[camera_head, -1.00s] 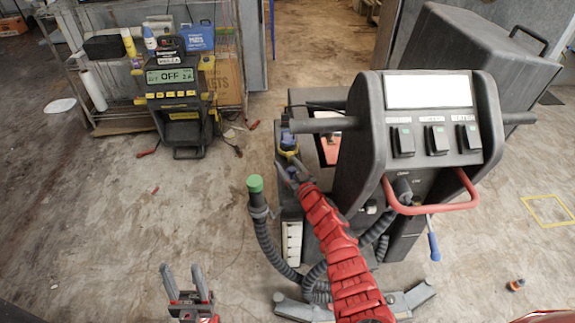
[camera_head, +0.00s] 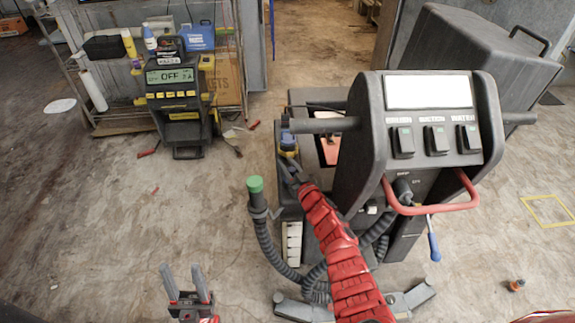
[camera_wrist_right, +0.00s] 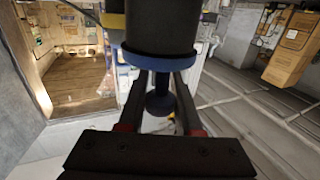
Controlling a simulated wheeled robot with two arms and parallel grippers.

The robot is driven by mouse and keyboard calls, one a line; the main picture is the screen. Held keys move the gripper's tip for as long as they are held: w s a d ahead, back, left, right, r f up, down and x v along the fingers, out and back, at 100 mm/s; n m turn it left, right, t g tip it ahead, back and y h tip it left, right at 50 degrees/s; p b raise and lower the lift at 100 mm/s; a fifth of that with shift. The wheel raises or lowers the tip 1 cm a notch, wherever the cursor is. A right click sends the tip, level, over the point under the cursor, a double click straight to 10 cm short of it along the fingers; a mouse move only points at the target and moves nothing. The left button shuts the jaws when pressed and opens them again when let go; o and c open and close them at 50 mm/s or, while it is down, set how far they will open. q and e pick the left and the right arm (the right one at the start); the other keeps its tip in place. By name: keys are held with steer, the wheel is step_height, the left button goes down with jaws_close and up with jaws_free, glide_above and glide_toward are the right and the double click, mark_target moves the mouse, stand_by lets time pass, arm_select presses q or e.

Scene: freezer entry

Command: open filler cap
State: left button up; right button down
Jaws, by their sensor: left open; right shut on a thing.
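My right gripper (camera_wrist_right: 160,95) is shut on a small dark blue knob (camera_wrist_right: 159,106) below a dark cylinder with a blue ring (camera_wrist_right: 160,54). In the head view this is the blue and yellow fitting (camera_head: 288,141) on the left side of the dark grey machine (camera_head: 365,150), and my red right arm reaches up to it. I cannot tell for sure whether this fitting is the filler cap. A green cap (camera_head: 255,184) tops an upright grey hose left of the arm. My left gripper (camera_head: 184,272) is open and empty, low in the head view, above the floor.
The machine has a red handle (camera_head: 432,209) and a blue-gripped lever (camera_head: 434,247) at its front. A battery charger (camera_head: 180,95) stands by a wire shelf at the upper left. A small bottle (camera_head: 516,285) lies at the lower right. The floor at left is mostly clear.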

stand_by(0.7)
steer(key=shift+d+r+p, duration=0.1)
steer(key=shift+r+p, duration=0.15)
steer(key=shift+p, duration=0.4)
steer(key=p, duration=0.3)
steer(key=shift+w+r+g, duration=0.25)
steer(key=shift+g, duration=0.15)
steer(key=shift+h+p, duration=0.3)
steer(key=shift+p, duration=0.1)
steer(key=shift+f+g, duration=0.3)
steer(key=c, duration=0.6)
jaws_free()
